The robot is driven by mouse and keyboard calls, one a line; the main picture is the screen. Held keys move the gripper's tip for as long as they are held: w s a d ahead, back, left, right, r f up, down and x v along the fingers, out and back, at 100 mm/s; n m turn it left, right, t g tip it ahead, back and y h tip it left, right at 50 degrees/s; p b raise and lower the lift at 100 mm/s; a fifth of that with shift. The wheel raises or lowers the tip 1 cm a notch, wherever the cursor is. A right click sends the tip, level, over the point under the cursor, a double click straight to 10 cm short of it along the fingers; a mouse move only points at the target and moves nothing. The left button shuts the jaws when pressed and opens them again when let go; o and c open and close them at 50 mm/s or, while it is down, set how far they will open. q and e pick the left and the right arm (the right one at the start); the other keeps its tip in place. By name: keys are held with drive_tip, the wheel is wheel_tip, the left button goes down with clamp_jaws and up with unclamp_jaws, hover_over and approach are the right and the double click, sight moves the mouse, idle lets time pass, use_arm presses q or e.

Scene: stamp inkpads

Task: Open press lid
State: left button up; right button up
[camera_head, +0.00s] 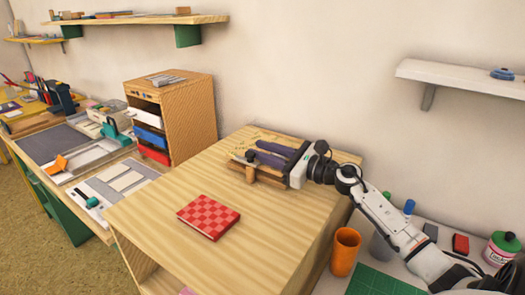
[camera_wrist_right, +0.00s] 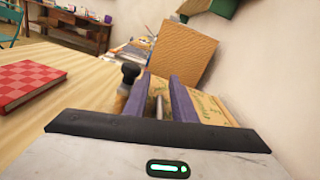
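The wooden press (camera_head: 262,178) sits at the back of the light wooden table top. A light wooden panel with green print, which looks like its lid, shows behind my fingers, and in the right wrist view (camera_wrist_right: 212,107) it lies right of them. I cannot tell how far it is raised. My right gripper (camera_head: 254,150) is over the press, its two purple fingers apart. In the wrist view a thin metal rod (camera_wrist_right: 158,102) shows between the fingers, and a dark knob (camera_wrist_right: 130,72) stands just left of them. Contact cannot be made out. My left gripper is not in view.
A red checkered book (camera_head: 208,217) lies on the table top left of the press. A wooden drawer cabinet (camera_head: 188,110) stands behind to the left. An orange cup (camera_head: 344,252) is on the lower surface at right. The table's front is clear.

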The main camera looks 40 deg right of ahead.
clamp_jaws()
drive_tip(key=shift+d+r, duration=0.15)
idle(1.0)
